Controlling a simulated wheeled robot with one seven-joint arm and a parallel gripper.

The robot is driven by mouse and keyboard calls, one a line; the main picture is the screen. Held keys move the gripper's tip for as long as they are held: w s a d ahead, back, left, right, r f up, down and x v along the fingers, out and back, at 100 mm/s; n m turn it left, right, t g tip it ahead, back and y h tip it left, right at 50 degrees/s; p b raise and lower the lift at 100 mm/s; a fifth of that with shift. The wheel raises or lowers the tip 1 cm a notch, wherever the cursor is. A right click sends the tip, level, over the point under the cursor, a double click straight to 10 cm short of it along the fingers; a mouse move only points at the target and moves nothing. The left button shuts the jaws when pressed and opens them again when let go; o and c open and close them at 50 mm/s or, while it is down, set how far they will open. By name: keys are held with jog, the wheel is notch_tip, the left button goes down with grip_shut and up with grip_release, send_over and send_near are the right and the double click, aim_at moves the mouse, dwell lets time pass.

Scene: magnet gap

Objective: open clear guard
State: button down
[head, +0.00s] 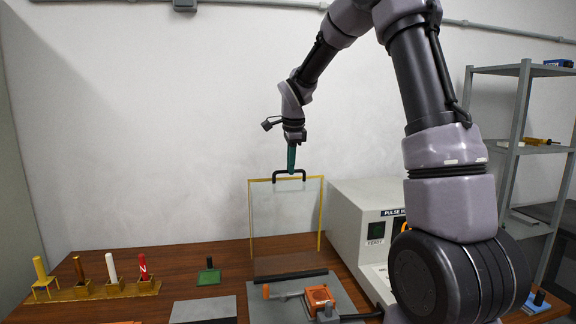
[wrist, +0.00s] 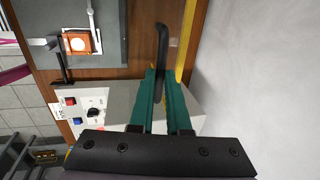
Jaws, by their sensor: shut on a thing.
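The clear guard (head: 285,215) is a see-through panel with a yellow edge, standing upright above the grey plate (head: 262,306) on the wooden bench. A black handle (head: 276,174) is on its top edge. My gripper (head: 291,168) is shut on this handle from above. In the wrist view the green fingers of my gripper (wrist: 157,75) are on either side of the black handle (wrist: 161,45), beside the yellow edge (wrist: 186,40). Part of the handle is hidden between the fingers.
A grey pulse machine (head: 352,215) stands right of the guard. A wooden rack (head: 100,291) with yellow, brown and red rods is at the left. An orange block (head: 319,296) sits on the grey plate. A shelf (head: 500,70) stands far right.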

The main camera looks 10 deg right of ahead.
jog(key=s, duration=0.7)
jog(key=shift+s+t, duration=0.25)
jog(key=shift+t, duration=0.15)
jog(key=c, duration=0.9)
grip_release()
jog(key=shift+r, duration=0.15)
jog(key=v, duration=1)
jog(key=shift+r, duration=0.3)
jog(key=shift+s, duration=0.1)
